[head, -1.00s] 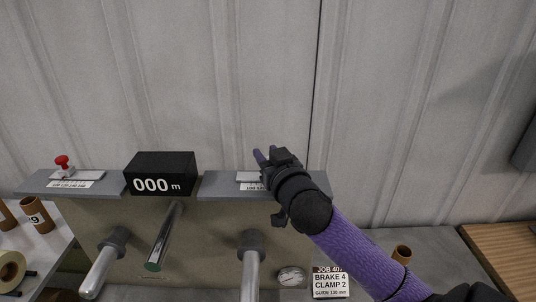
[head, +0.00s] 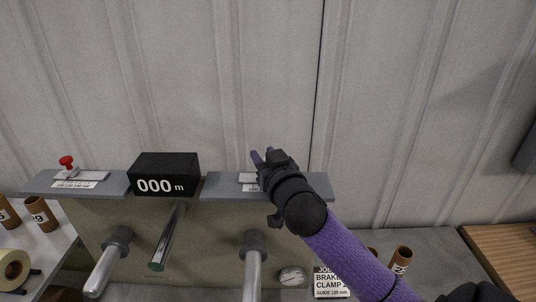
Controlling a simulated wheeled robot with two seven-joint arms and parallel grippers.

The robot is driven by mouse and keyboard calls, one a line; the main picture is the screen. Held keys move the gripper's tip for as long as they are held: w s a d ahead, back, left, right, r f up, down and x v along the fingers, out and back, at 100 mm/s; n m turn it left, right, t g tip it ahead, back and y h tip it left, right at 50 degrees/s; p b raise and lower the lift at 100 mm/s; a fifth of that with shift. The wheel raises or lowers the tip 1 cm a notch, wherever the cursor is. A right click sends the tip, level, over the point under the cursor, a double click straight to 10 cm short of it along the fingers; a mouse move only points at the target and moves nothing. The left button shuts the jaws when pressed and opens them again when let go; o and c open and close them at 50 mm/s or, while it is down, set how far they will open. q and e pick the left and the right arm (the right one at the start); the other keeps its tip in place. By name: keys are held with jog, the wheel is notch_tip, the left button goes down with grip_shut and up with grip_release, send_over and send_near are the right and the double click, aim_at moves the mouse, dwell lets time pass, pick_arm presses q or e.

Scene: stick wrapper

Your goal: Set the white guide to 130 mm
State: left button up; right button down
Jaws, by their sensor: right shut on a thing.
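The white guide (head: 248,178) is a pale strip on the right grey shelf of the machine. It is mostly hidden behind my right gripper. A printed scale (head: 251,188) lies in front of it, and its numbers are too small and covered to read. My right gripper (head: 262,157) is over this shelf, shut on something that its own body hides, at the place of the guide. The job card (head: 331,283) at the lower right reads GUIDE 130 mm, and my right arm covers part of it. My left gripper is not in view.
A black counter box (head: 163,175) showing 000 m stands between the shelves. The left shelf carries a red-knobbed slider (head: 67,163) and a scale. Metal rollers (head: 167,238) stick out in front. A gauge (head: 291,277) sits low on the machine. Brown cores (head: 401,259) stand at the right.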

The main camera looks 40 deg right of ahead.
jog(key=shift+c, duration=2)
grip_release()
jog(key=shift+s, duration=0.1)
jog(key=v, duration=1)
